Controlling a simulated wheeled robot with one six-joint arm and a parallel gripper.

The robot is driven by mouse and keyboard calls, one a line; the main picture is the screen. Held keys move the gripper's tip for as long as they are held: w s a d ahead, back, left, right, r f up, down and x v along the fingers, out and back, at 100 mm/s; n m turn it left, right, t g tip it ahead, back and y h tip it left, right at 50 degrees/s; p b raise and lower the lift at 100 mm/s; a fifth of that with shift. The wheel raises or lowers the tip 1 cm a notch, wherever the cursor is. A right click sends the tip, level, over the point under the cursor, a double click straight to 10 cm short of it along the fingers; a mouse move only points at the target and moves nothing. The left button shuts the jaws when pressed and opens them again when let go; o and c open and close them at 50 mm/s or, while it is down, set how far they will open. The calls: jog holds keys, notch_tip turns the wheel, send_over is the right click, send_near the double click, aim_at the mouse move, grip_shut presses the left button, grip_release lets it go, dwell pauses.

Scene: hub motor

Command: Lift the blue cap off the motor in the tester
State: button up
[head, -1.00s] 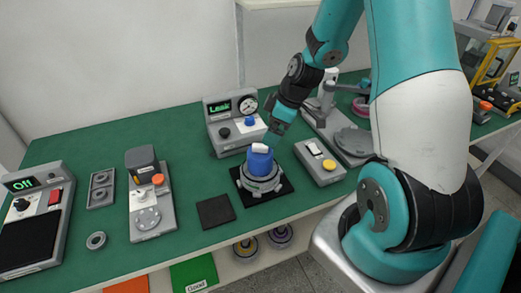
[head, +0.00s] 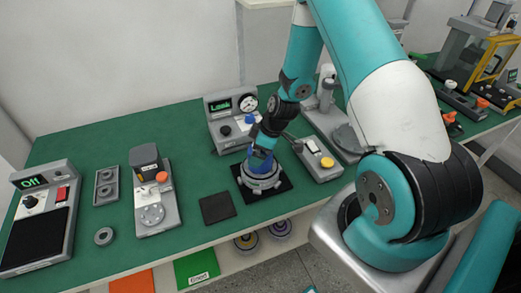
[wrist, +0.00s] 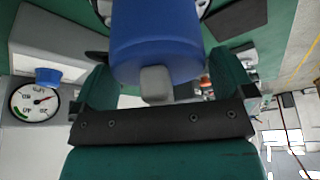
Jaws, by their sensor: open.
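The blue cap (head: 260,165) sits on the grey round motor (head: 262,181), which stands on a black pad in front of the leak tester (head: 232,122). My gripper (head: 262,145) is right over the cap in the head view, hiding its top. In the wrist view the cap (wrist: 155,45) is large and close, with a small whitish-grey knob (wrist: 155,84) on it. My gripper (wrist: 165,92) is open there, with one finger on each side of the cap and knob. I cannot tell whether either finger touches them.
The tester's pressure gauge (wrist: 36,101) and blue button (wrist: 48,76) lie close on the left in the wrist view. A grey box with a yellow button (head: 322,162) stands right of the motor. A dark square pad (head: 217,207) lies to its left.

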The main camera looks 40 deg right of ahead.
jog(key=c, duration=0.9)
jog(key=shift+c, duration=0.3)
jog(key=shift+r, duration=0.15)
